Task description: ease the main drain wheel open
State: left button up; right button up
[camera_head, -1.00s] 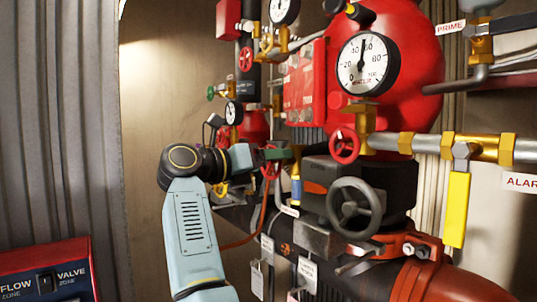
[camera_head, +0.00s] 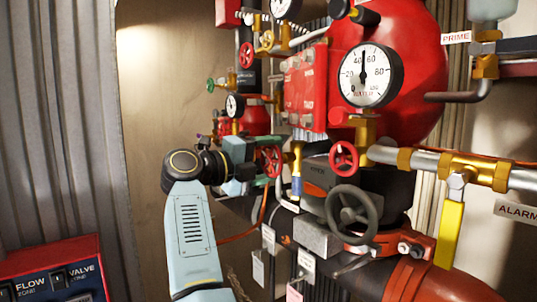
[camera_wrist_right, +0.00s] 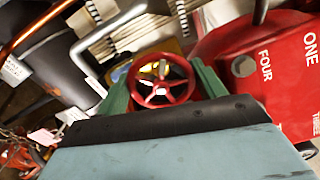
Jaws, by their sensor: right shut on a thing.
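A small red handwheel (camera_head: 269,158) sits on the valve pipework left of the centre in the head view. My right gripper (camera_head: 274,161), with green fingers, is shut on this wheel. In the right wrist view the red wheel (camera_wrist_right: 161,57) shows face on, with one green finger on each side of its rim. No readable label marks it as the main drain wheel. The exact contact at the rim is hard to see. My left gripper is not in view.
Another red handwheel (camera_head: 343,158) and a large grey handwheel (camera_head: 352,214) stand to the right. A pressure gauge (camera_head: 369,75) and a yellow lever (camera_head: 448,235) are further right. Hanging tags (camera_head: 306,262) crowd the space below. A red control box (camera_head: 52,272) is at lower left.

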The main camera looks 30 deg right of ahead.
jog(key=n, duration=0.4)
jog(key=shift+f+n, duration=0.1)
jog(key=shift+n, duration=0.2)
jog(key=n, duration=0.4)
jog(key=shift+n, duration=0.4)
jog(key=o, duration=1)
jog(key=shift+f, duration=0.1)
jog(key=a+b, duration=0.1)
jog(key=a, duration=0.3)
jog(key=a+b, duration=0.1)
jog(key=a, duration=0.4)
jog(key=s+a+b, duration=0.1)
jog(key=a, duration=0.3)
jog(key=shift+s+a, duration=0.1)
jog(key=shift+a, duration=0.1)
